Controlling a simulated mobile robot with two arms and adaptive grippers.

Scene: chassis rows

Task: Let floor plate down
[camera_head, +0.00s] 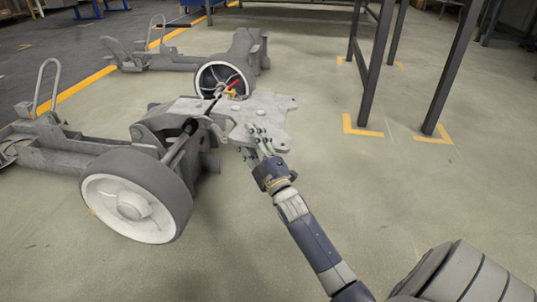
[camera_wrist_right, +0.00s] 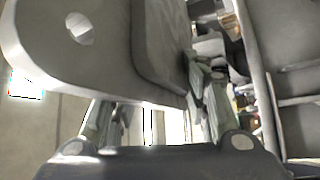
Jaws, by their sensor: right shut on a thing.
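The floor plate (camera_head: 262,108) is a flat grey plate with rounded lobes and holes. In the head view it sticks out to the right from the near chassis (camera_head: 70,148), roughly level and above the floor. My right gripper (camera_head: 260,143) is shut on the plate's near edge. In the right wrist view the plate (camera_wrist_right: 45,35) fills the upper left, with a hole near its rounded corner. The fingers of my right gripper (camera_wrist_right: 155,118) stand on either side of the plate's edge; their exact contact is partly hidden. My left gripper is not in view.
A white-rimmed wheel (camera_head: 132,205) stands at the chassis's near side, and another wheel (camera_head: 222,80) stands behind the plate. A red-and-yellow part (camera_head: 232,88) sits there. Dark rack legs (camera_head: 452,70) stand at the back right. The concrete floor (camera_head: 370,190) to the right is clear.

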